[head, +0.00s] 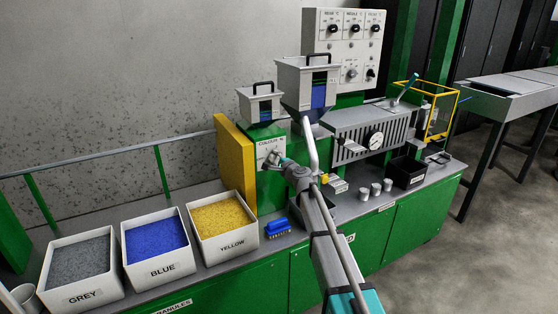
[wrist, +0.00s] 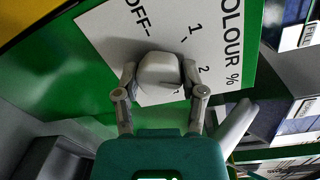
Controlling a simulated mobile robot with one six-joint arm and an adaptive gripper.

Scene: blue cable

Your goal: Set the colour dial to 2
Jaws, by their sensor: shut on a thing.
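The colour dial is a pale grey knob (wrist: 160,74) on a white plate (wrist: 105,38) marked OFF, 1, 2 and COLOUR %. In the wrist view the plate is rotated, with the OFF mark above the knob, 1 at its upper right and 2 at its right. My gripper (wrist: 159,82) is shut on the knob, one finger on each side. I cannot clearly tell which mark the knob points to. In the head view my gripper (head: 277,159) reaches the plate (head: 265,147) on the green machine, and the knob is partly hidden there.
A yellow panel (head: 235,165) stands just left of the dial. Two hoppers (head: 260,104) (head: 308,75) with blue contents rise above it. Bins of grey (head: 82,258), blue (head: 155,236) and yellow (head: 222,217) granules stand at left. A blue object (head: 277,229) lies on the bench below.

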